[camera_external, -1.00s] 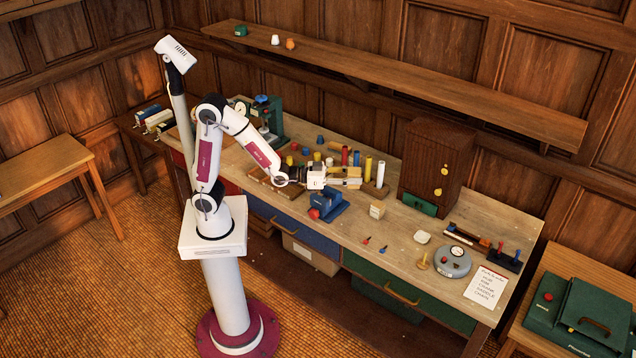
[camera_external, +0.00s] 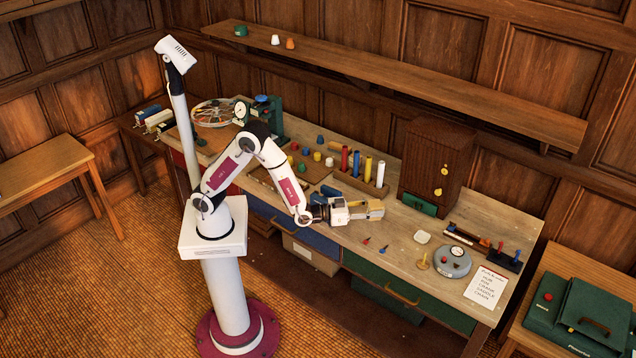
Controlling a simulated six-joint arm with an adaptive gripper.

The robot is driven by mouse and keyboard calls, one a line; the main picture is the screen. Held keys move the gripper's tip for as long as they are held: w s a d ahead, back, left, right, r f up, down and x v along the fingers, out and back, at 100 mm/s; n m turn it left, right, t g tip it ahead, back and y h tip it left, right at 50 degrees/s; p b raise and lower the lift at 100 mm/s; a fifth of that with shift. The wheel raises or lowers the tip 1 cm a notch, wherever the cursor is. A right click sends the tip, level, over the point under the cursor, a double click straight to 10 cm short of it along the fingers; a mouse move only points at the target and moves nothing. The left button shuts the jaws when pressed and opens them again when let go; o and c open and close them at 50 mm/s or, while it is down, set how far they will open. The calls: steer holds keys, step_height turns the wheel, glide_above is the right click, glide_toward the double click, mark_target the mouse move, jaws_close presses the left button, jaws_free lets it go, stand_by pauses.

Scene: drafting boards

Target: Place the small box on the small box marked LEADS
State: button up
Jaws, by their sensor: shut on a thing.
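My gripper (camera_external: 376,209) reaches out to the right, low over the front middle of the bench, its fingers closed on a small pale box. Fingers and box blend together at this size, so the box's outline is not clear. The gripper covers the spot where a small pale wooden box stood earlier. I cannot tell whether the held box touches another box beneath it. No LEADS marking can be read.
A rack of coloured cylinders (camera_external: 369,187) stands just behind my gripper, and a brown cabinet (camera_external: 431,165) to the right. Small pegs, a white piece (camera_external: 422,237) and a round grey device (camera_external: 453,262) lie farther right. The bench front between them is mostly clear.

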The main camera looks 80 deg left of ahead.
step_height(320, 180, down, 9)
steer(key=w+a+n+g+y, duration=0.1)
steer(key=a+n+g+y, duration=0.15)
steer(key=n+y, duration=0.35)
steer(key=s+a+r+n+g+y, duration=0.3)
steer(key=s+a+y, duration=0.1)
steer(key=a+y, duration=0.3)
steer(key=shift+a, duration=0.2)
steer(key=shift+f, duration=0.1)
steer(key=shift+f, duration=2.35)
steer(key=shift+f, duration=2.3)
steer(key=shift+f, duration=0.2)
